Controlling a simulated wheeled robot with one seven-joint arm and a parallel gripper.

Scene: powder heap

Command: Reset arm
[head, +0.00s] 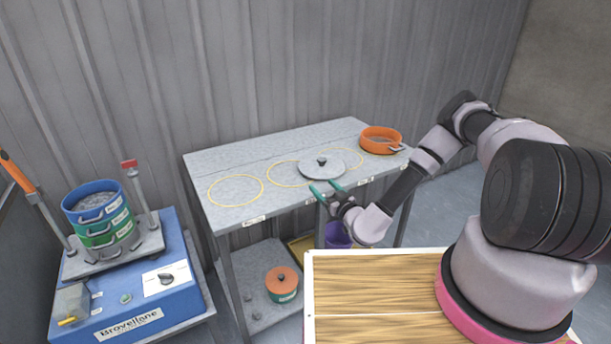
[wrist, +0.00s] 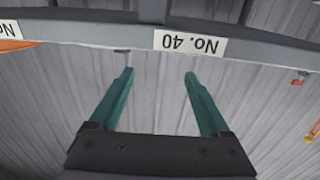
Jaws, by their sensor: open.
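My gripper (head: 329,188) is in front of the grey table (head: 230,162), close to its front edge, with the arm reaching out from the right. Its two teal fingers are apart with nothing between them, as the wrist view (wrist: 160,78) also shows. In that view the table's edge with an upside-down "No. 40" label (wrist: 190,43) lies beyond the fingertips. A round grey lid with a dark knob (head: 322,167) lies on the table just behind the fingers. I cannot tell whether the fingers touch the table edge.
An orange pan (head: 380,140) sits at the table's right end. Yellow rings (head: 236,190) mark the top; the left one is empty. A blue machine (head: 130,300) carries stacked sieves (head: 97,213). An orange-lidded pot (head: 282,284) is on the lower shelf. A purple container (head: 336,236) is partly hidden.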

